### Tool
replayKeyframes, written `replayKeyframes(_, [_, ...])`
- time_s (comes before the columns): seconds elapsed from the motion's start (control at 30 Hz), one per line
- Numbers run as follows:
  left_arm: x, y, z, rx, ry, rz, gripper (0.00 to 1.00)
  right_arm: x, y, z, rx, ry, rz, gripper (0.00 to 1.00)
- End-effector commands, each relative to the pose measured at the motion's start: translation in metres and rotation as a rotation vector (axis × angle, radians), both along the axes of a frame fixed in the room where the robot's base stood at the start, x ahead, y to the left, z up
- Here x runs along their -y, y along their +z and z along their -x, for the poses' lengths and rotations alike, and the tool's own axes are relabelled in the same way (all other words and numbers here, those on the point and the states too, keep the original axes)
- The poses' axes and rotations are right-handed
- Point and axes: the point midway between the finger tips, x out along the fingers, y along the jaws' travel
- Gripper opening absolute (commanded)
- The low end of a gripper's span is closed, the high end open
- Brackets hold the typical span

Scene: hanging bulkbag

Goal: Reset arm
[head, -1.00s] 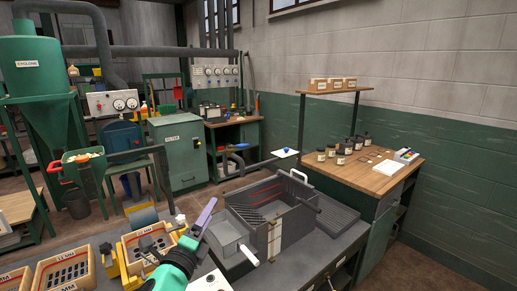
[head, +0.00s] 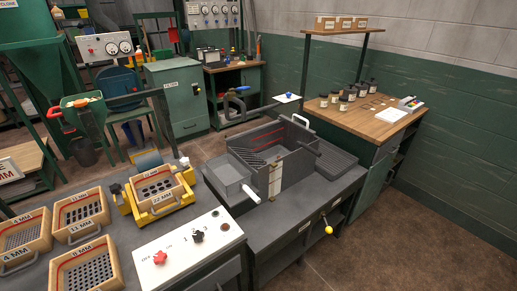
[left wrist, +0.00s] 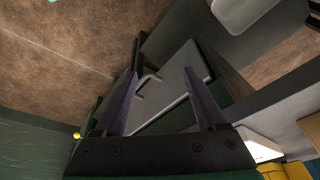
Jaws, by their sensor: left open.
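My left gripper (left wrist: 159,76) shows in the left wrist view with its two dark purple fingers apart and nothing between them. Behind the fingers is a grey panel with a handle (left wrist: 150,84).
Several wooden sieve trays (head: 80,210) stand on the left bench beside a yellow shaker (head: 126,205) holding another tray. A white control panel (head: 188,250) has red and black knobs. A grey box (head: 285,150) stands mid-bench. A yellow-knobbed lever (head: 328,230) sticks out in front. Floor at right is clear.

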Motion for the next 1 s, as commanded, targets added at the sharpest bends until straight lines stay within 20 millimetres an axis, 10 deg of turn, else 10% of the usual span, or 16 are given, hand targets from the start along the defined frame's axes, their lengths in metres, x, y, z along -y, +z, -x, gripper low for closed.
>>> replayKeyframes(0.27, [-0.002, -0.128, 0.026, -0.064, -0.013, -0.007, 0.73, 0.0, 0.0, 0.0, 0.001, 0.001, 0.0, 0.5])
replayKeyframes(0.5, [-0.019, -0.257, 0.132, -0.147, -0.031, -0.018, 0.73, 0.0, 0.0, 0.0, 0.0, 0.001, 0.0, 0.5])
replayKeyframes(0.7, [-0.032, -0.288, 0.196, -0.174, -0.042, -0.024, 0.73, 0.0, 0.0, 0.0, 0.0, 0.001, 0.0, 0.5])
replayKeyframes(1.0, [-0.033, -0.289, 0.201, -0.176, -0.042, -0.024, 0.73, 0.002, 0.0, 0.0, 0.001, 0.002, 0.003, 0.5])
